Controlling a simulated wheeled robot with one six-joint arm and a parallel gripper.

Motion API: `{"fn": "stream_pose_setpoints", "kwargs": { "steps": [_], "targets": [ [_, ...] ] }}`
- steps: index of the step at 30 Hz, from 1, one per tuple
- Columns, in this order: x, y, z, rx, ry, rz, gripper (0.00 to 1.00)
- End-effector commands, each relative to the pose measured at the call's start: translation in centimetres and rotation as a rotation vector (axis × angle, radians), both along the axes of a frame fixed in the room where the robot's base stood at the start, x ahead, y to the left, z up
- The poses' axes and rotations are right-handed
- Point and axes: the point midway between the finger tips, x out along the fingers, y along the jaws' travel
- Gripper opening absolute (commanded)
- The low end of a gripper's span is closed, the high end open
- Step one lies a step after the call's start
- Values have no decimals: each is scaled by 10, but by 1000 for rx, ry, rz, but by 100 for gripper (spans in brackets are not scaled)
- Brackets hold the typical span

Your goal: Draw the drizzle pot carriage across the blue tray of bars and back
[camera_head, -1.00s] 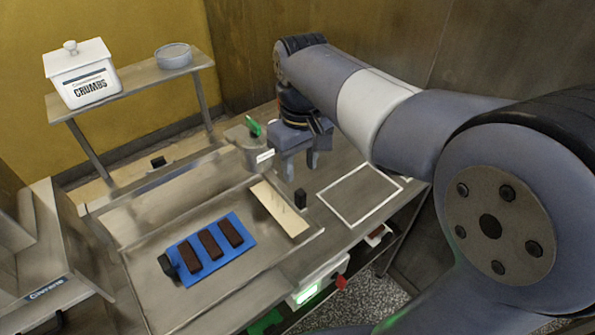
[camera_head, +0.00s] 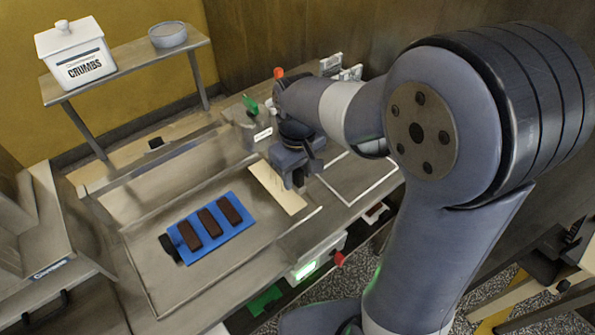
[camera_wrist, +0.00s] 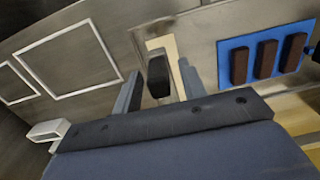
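The blue tray (camera_head: 246,229) lies on the grey worktop with dark brown bars (camera_head: 210,222) across it. It also shows at the upper right of the wrist view (camera_wrist: 225,72). A grey pot (camera_head: 262,127) with a green lever and white label stands behind my gripper (camera_head: 297,182); I cannot tell whether it is the drizzle pot. My gripper points down over the right end of the cream strip. In the wrist view an upright black knob (camera_wrist: 158,76) stands between the open fingers, with gaps showing on both sides.
A small black block (camera_head: 169,246) sits at the tray's left end. A white outlined square (camera_head: 376,187) is right of my gripper. A crumbs tub (camera_head: 75,55) and round tin (camera_head: 168,36) stand on the back shelf.

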Motion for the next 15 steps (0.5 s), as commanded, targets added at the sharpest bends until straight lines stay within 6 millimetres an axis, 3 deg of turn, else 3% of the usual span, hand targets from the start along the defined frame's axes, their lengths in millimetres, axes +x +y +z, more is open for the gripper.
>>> {"fn": "stream_pose_setpoints", "kwargs": {
  "steps": [4,15],
  "targets": [
    [0,0,0,0,0,0,39],
    [0,0,0,1,-1,0,9]
  ]
}}
